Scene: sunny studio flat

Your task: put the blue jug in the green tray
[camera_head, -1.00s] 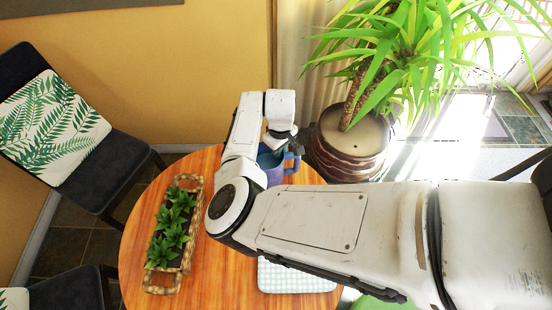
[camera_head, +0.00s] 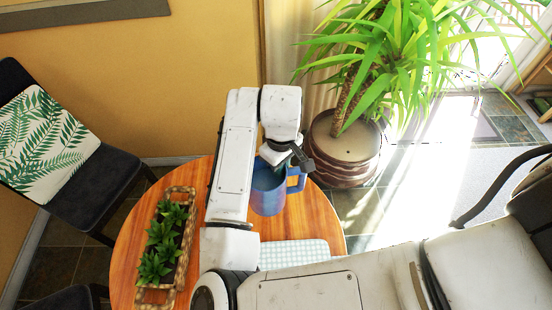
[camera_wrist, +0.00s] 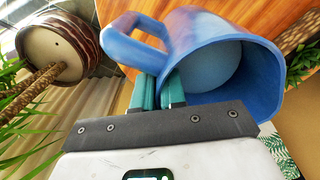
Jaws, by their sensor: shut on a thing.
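The blue jug (camera_head: 268,196) is at the back right of the round wooden table, its mouth facing up toward the head camera and its handle on the right. In the wrist view the jug (camera_wrist: 190,35) fills the upper middle. My gripper's teal fingers (camera_wrist: 160,92) are shut on its rim near the handle. In the head view my wrist hides the fingertips. I cannot tell for sure whether the jug's base is clear of the table. I see no green tray in the current views; my arm covers the lower part of the head view.
The wooden table (camera_head: 315,215) bears a woven basket of green plants (camera_head: 163,245) on the left and a pale checked mat (camera_head: 294,253) in front of the jug. A large potted plant (camera_head: 343,150) stands behind right. A chair (camera_head: 70,195) is at the left.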

